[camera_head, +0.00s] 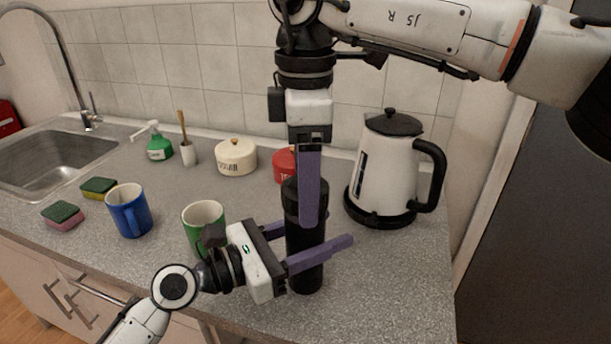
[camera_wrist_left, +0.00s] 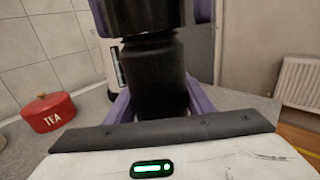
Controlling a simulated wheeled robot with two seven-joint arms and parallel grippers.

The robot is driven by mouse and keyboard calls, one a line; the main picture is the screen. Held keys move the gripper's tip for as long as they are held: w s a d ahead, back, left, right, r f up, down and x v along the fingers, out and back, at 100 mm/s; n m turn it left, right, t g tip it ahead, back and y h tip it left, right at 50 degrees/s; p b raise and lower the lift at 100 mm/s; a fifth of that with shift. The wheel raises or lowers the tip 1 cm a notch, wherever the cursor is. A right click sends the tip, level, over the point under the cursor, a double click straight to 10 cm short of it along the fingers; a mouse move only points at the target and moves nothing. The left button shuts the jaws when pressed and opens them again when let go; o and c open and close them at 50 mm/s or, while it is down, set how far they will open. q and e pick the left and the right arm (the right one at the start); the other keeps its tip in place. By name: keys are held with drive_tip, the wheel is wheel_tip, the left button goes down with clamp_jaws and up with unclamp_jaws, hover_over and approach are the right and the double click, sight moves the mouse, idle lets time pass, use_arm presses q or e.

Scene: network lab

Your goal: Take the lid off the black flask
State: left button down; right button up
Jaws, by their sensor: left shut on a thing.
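The black flask (camera_head: 305,272) stands upright on the counter near its front edge. My left gripper (camera_head: 318,240) comes in from the left and is shut on the flask's body, one purple finger on each side. The flask body also shows in the left wrist view (camera_wrist_left: 160,85). The black lid (camera_wrist_left: 150,28) is at the flask's top, above a narrower neck. My right gripper (camera_head: 307,205) points straight down over the lid from above. Its purple fingers flank the lid; whether they press on it cannot be told. The near finger hides part of the lid in the head view.
A white kettle (camera_head: 385,170) stands right of the flask. A red canister (camera_head: 284,165) and a cream sugar canister (camera_head: 236,158) stand behind. A green mug (camera_head: 203,214) and a blue mug (camera_head: 128,211) are to the left. Counter is clear at front right.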

drive_tip(key=c, duration=1.1)
drive_tip(key=n, duration=0.3)
drive_tip(key=shift+n, duration=0.3)
drive_tip(key=n, duration=1.7)
drive_tip(key=shift+a+r, duration=0.1)
drive_tip(key=n, duration=0.4)
drive_tip(key=shift+n, duration=0.3)
drive_tip(key=n, duration=1)
drive_tip(key=shift+n, duration=0.4)
drive_tip(key=n, duration=1.2)
drive_tip(key=shift+s+n, duration=0.1)
drive_tip(key=shift+n, duration=0.3)
drive_tip(key=n, duration=0.5)
drive_tip(key=shift+r, duration=0.1)
